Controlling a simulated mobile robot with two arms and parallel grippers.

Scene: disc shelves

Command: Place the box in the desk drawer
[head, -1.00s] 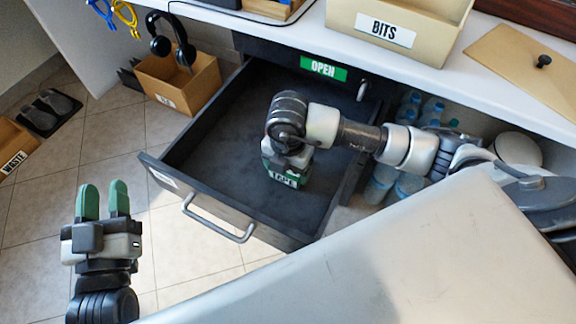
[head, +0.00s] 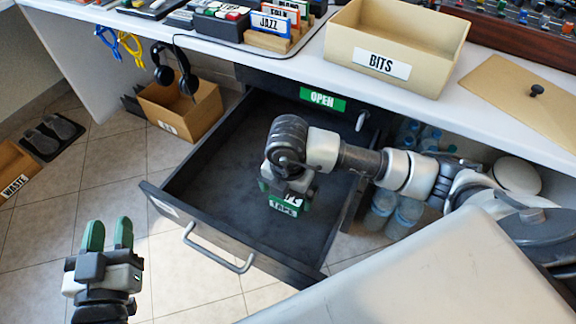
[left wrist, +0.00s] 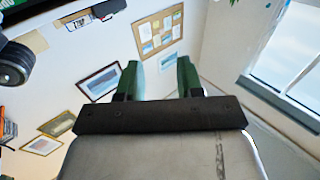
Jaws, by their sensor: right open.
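A green-and-white box labelled TAPE (head: 285,207) is inside the open dark desk drawer (head: 225,180), towards its front right. Whether it touches the drawer floor is hard to tell. My right gripper (head: 287,192) points down directly over the box, with its jaws open. The wrist hides much of the gripper and the box's top. My left gripper (head: 108,235) is open and empty, with green fingers up, over the floor left of the drawer. Its spread fingers also show in the left wrist view (left wrist: 158,80).
A cardboard box (head: 180,108) with headphones (head: 175,70) and a WASTE bin (head: 15,170) are at left. Bottles (head: 395,215) stand right.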

